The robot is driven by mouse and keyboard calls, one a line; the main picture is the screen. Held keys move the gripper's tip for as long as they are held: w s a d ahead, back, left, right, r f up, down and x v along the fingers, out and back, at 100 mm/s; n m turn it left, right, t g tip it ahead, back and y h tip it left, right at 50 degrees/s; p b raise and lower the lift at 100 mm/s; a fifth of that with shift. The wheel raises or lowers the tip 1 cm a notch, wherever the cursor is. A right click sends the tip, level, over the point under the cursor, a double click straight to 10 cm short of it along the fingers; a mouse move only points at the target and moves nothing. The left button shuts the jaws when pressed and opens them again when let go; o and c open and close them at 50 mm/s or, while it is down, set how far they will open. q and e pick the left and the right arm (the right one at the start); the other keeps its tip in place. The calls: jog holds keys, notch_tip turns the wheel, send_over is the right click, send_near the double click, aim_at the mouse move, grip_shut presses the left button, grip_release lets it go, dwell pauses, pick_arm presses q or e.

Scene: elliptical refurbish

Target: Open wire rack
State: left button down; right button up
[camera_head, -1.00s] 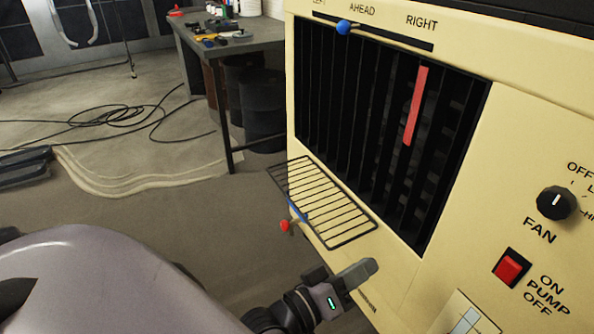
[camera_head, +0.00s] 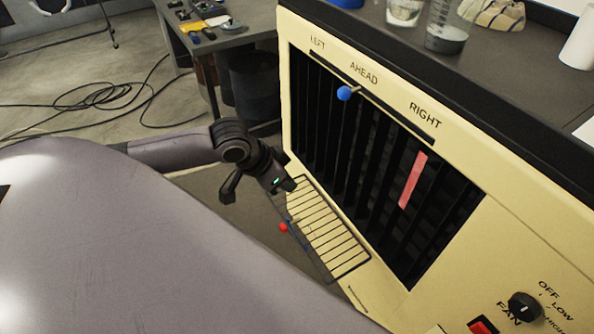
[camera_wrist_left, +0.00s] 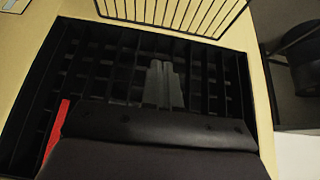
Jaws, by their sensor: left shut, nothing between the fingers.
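The wire rack (camera_head: 325,230) is a black wire grid at the lower edge of the louvered opening of a cream machine. It juts outward from the front panel. A red knob (camera_head: 283,227) and a bit of blue sit at its outer side. My left gripper (camera_head: 290,186) is shut and empty at the rack's far upper end, close to the panel; I cannot tell if it touches the rack. In the left wrist view the shut fingers (camera_wrist_left: 163,85) are in front of the dark louvers, and the rack (camera_wrist_left: 185,14) crosses the top edge. My right gripper is not in view.
The cream machine (camera_head: 310,60) has a blue louver knob (camera_head: 345,93), a red strip (camera_head: 413,180) and a fan dial (camera_head: 524,307). A dark table (camera_head: 240,32) with tools stands behind. Black cables (camera_head: 110,105) lie on the floor at left.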

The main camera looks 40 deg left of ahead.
pick_arm(q)
jog(key=w+f+b, duration=0.3)
jog(key=f, duration=0.9)
jog(key=shift+w+d, duration=0.25)
jog(key=shift+d, duration=0.15)
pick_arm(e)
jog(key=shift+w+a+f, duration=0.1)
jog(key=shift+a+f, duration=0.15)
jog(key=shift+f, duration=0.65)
pick_arm(q)
jog(key=shift+f, duration=0.1)
